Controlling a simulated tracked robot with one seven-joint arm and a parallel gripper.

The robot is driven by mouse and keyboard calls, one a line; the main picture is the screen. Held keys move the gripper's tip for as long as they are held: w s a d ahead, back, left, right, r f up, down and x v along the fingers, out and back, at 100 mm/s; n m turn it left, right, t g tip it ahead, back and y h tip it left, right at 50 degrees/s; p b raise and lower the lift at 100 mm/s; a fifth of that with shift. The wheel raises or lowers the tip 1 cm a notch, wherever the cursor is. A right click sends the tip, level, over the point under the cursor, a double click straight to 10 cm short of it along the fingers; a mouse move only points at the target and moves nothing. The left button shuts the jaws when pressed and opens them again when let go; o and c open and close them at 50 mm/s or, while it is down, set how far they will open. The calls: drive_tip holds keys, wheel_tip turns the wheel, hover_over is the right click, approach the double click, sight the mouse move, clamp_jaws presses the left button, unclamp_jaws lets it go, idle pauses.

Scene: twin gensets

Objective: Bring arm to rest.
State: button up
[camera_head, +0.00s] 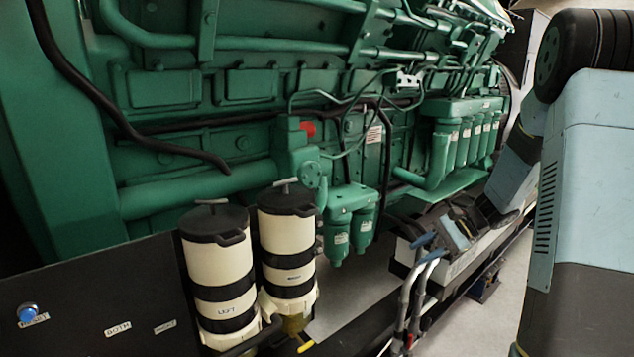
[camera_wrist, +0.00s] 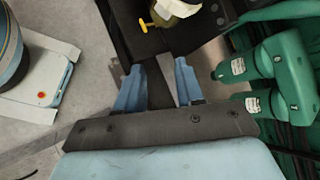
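My gripper (camera_head: 428,248) is at the end of my arm, which comes in from the right in the head view. Its two blue fingers point left, in front of the green engine's lower side. In the wrist view the fingers of my gripper (camera_wrist: 159,66) stand apart with a clear gap, and nothing is held between them. Dark surface and pale floor show past the fingertips.
Two cream canisters with black lids, the left one (camera_head: 218,265) and the right one (camera_head: 286,235), stand before the green engine (camera_head: 240,85). Small green filters (camera_head: 350,215) hang near my gripper. Grey bent bars (camera_head: 405,300) stand just below it. A yellow handle (camera_wrist: 148,24) lies beyond the fingertips.

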drive_tip(key=s+a+r+n+t+h, duration=0.2)
drive_tip(key=s+r+n+h, duration=0.3)
drive_tip(key=s+r, duration=0.4)
drive_tip(key=s+a+r+n+t+h, duration=0.2)
drive_tip(key=s+r+n+h, duration=0.3)
drive_tip(key=s+r, duration=0.5)
drive_tip(key=s+n, duration=0.1)
drive_tip(key=s, duration=0.7)
drive_tip(key=shift+s+a+r+t, duration=0.25)
drive_tip(key=shift+s+t, duration=0.05)
drive_tip(key=shift+s, duration=0.05)
drive_tip(key=shift+a, duration=0.1)
